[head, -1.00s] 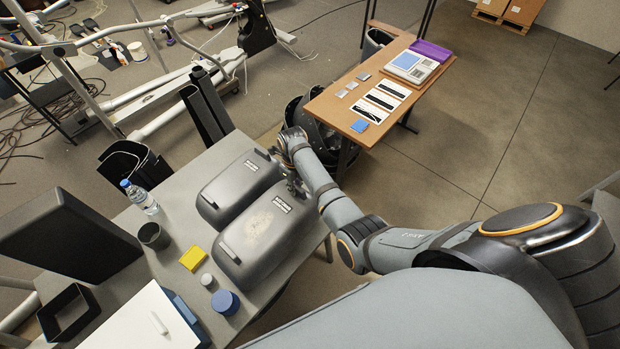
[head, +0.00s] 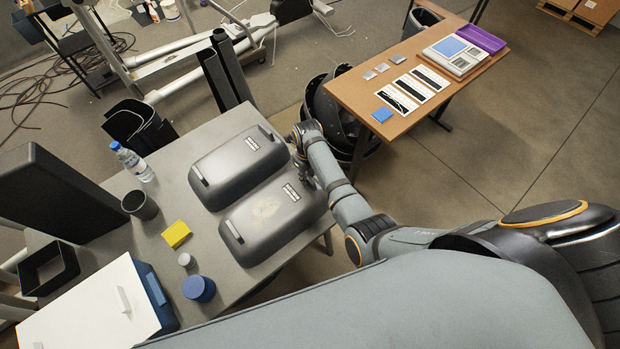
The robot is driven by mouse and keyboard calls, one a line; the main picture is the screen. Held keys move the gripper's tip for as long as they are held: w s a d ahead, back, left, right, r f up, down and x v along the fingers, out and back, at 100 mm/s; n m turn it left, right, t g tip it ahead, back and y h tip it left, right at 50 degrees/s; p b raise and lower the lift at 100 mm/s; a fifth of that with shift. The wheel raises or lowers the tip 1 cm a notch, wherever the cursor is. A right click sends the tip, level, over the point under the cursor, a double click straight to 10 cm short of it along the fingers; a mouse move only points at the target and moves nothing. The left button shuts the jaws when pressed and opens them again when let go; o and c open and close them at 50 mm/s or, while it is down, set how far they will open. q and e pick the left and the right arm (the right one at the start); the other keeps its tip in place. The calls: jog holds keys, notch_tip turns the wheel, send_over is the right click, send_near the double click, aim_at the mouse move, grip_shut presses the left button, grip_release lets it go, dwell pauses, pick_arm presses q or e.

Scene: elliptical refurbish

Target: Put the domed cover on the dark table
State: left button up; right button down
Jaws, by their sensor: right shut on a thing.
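Two dark grey domed covers, each with a white label, lie side by side on a grey table: a rear one (head: 235,168) and a front one (head: 268,220) with a pale worn patch. The grey table (head: 178,212) is the darker of the two tables in view. My right gripper (head: 303,172) is at the right ends of the covers, at the table's edge. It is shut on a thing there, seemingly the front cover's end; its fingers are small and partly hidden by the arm. My left gripper is out of view.
A brown table (head: 350,92) with cards and a device stands beyond my right arm.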

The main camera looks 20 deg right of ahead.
jog(key=shift+d, duration=0.1)
jog(key=shift+s+r, duration=0.1)
jog(key=shift+r, duration=0.05)
jog(key=shift+a, duration=0.3)
jog(key=c, duration=1.5)
grip_release()
jog(key=shift+a, duration=0.1)
jog(key=shift+o, duration=0.8)
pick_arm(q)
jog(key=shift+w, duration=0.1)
pick_arm(e)
jog(key=shift+d, duration=0.2)
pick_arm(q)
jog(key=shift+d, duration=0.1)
